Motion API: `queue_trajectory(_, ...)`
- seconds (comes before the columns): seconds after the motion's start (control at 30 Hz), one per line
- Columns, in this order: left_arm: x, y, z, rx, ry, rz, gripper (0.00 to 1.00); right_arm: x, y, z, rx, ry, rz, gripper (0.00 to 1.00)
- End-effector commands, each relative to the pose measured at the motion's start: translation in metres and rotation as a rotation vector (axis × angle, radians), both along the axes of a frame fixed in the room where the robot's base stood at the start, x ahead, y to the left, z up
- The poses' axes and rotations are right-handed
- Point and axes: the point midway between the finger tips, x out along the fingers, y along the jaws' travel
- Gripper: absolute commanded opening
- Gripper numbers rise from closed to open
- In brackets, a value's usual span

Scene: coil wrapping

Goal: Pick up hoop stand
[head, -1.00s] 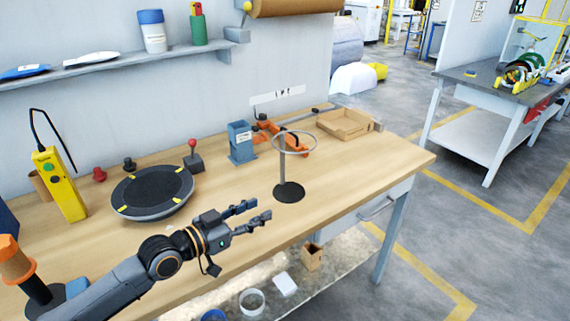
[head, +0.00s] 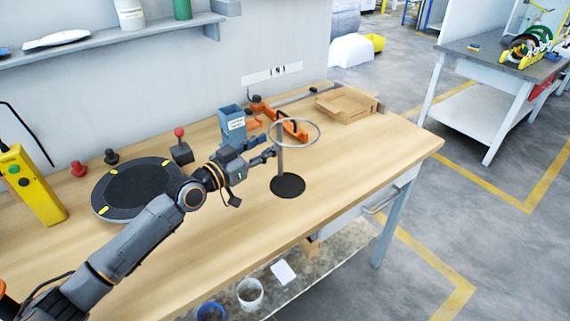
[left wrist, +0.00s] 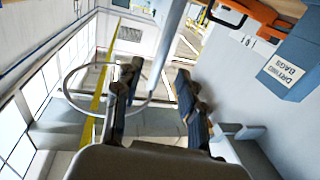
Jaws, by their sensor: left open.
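The hoop stand (head: 280,160) stands upright on the workbench, with a round black base, a thin grey pole and a flat metal ring on top. My left gripper (head: 267,149) is open at the pole, just below ring height, reaching in from the left. In the left wrist view the pole (left wrist: 171,35) comes down from the top and lies between the two open fingers (left wrist: 157,80). The ring (left wrist: 70,85) shows there around and behind the left finger. I cannot tell whether a finger touches the pole. My right gripper is not in view.
A blue bin (head: 232,125) and an orange tool (head: 290,128) stand close behind the gripper. A round black turntable (head: 140,188) is left, under the arm. A cardboard tray (head: 347,103) is at the back right. The bench's right front is clear.

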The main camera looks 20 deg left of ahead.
Motion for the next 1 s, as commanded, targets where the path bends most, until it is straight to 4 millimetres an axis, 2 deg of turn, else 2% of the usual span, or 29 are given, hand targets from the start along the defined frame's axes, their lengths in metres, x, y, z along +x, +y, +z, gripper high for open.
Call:
queue_trajectory(0.1, 0.007, -0.004, 0.000, -0.002, 0.001, -0.001, 0.40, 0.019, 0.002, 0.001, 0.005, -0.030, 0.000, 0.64)
queue_trajectory(0.2, 0.020, -0.011, 0.001, -0.004, 0.000, -0.001, 0.40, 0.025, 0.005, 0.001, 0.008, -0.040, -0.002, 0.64)
queue_trajectory(0.4, 0.044, -0.023, 0.000, -0.003, 0.001, -0.001, 0.40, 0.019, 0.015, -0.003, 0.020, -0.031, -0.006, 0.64)
queue_trajectory(0.7, 0.048, -0.025, 0.000, 0.001, 0.002, -0.001, 0.40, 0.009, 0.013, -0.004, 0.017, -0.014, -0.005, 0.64)
queue_trajectory(0.9, 0.048, -0.025, 0.000, 0.001, 0.002, 0.000, 0.00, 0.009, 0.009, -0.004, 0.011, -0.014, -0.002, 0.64)
queue_trajectory(1.0, 0.048, -0.025, 0.000, 0.001, 0.002, 0.000, 0.00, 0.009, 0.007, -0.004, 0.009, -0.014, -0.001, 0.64)
